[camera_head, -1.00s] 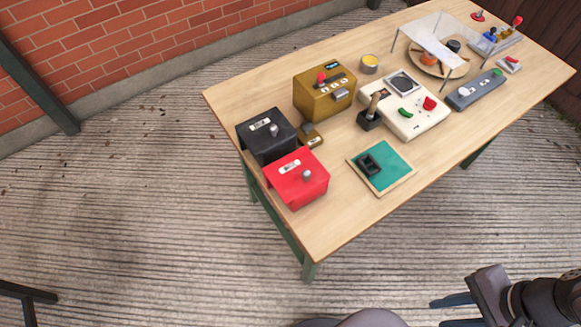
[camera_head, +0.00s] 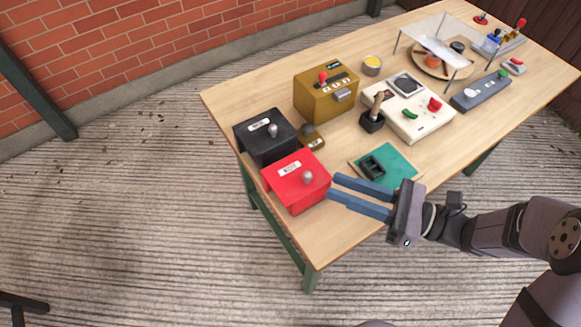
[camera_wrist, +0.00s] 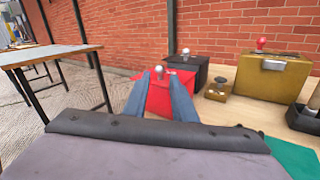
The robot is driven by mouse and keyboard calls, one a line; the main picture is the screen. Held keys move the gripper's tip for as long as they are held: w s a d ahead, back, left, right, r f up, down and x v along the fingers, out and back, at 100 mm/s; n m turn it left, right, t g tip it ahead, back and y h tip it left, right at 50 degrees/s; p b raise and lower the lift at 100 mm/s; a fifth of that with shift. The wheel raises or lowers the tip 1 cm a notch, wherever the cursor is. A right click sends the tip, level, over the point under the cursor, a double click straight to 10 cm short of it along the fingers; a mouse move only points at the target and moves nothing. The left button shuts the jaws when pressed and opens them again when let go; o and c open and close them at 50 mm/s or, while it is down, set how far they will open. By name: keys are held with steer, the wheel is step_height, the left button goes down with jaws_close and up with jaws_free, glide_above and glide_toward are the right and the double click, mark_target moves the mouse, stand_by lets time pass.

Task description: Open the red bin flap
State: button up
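The red bin (camera_head: 291,190) stands at the table's near left corner, with a red flap (camera_head: 288,168) that bears a white label and a pale round knob (camera_head: 308,177). The flap looks closed. My gripper (camera_head: 331,186) is open and empty, its two blue fingers pointing left at the bin's right side, close to the knob. In the wrist view the red bin (camera_wrist: 160,97) shows between the two fingers, with the knob (camera_wrist: 173,79) between the fingertips in the picture. I cannot tell whether a finger touches the bin.
A black bin (camera_head: 262,146) stands right behind the red one. A teal pad (camera_head: 400,165) with a black holder lies beside my fingers. A brown box (camera_head: 318,104), a joystick (camera_head: 374,112) and a white control panel (camera_head: 425,120) stand farther back.

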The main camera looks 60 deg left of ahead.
mark_target(289, 175)
steer(key=x, duration=1.2)
jaws_close()
